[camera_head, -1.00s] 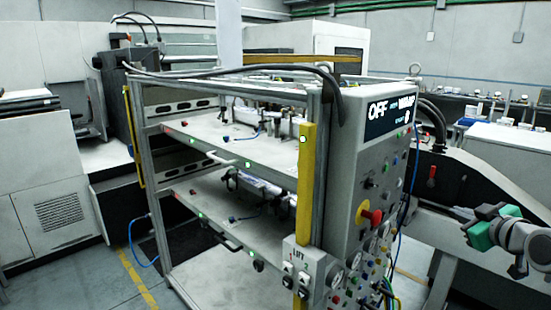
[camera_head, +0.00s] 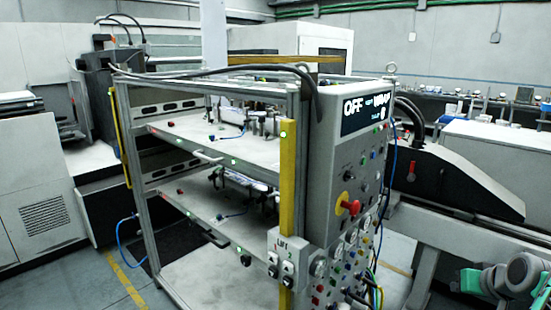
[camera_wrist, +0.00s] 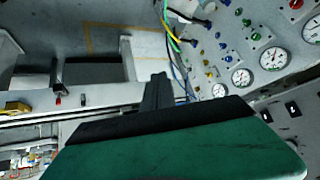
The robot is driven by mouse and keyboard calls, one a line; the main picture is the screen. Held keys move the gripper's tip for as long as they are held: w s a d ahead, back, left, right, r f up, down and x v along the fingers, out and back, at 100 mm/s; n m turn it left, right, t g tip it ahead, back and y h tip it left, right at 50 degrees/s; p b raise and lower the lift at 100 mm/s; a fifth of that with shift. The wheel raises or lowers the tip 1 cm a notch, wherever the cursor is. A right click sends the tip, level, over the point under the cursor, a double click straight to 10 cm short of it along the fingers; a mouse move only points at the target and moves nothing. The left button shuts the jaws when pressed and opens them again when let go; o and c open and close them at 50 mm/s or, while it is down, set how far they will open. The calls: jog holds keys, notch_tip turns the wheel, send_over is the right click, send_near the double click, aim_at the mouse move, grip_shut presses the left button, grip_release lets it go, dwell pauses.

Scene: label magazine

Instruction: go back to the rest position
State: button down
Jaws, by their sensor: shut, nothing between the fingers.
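My gripper (camera_head: 458,284) is at the lower right of the head view, beside the control panel and apart from it. It is low in the picture, with its green body partly cut off by the frame edge. In the wrist view my gripper (camera_wrist: 158,84) shows as a dark narrow finger pair beyond the green body. It is shut and empty. The control panel (camera_head: 335,190) stands on the right side of the rack, with a display reading OFF, a red knob on yellow (camera_head: 349,204), gauges and coloured buttons.
The metal rack has two shelves (camera_head: 190,128) with green lights and handles. A lift switch box (camera_head: 288,262) hangs on its yellow post. A grey machine arm (camera_head: 455,175) and a bench with small items (camera_head: 470,103) stand at the right. Cables hang below the panel.

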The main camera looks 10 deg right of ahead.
jog(key=s+a+f+m+g, duration=0.3)
jog(key=s+f, duration=0.3)
jog(key=s, duration=0.1)
jog(key=s+a+f+m+g+y, duration=0.1)
jog(key=s+a+f+g, duration=0.15)
jog(key=a, duration=0.45)
jog(key=s+a+f+g+y, duration=0.1)
jog(key=s+a+f, duration=0.15)
jog(key=a, duration=0.45)
jog(key=w+a+r+n, duration=0.2)
jog(key=a+n, duration=0.1)
jog(key=a, duration=0.4)
jog(key=w+a+r+n+t, duration=0.1)
jog(key=a+r+n, duration=0.1)
jog(key=a, duration=0.5)
jog(key=w+a+r+n, duration=0.2)
jog(key=a+n, duration=0.2)
jog(key=a, duration=0.4)
jog(key=shift+w, duration=0.3)
jog(key=shift+a+t, duration=0.1)
jog(key=shift+t, duration=0.15)
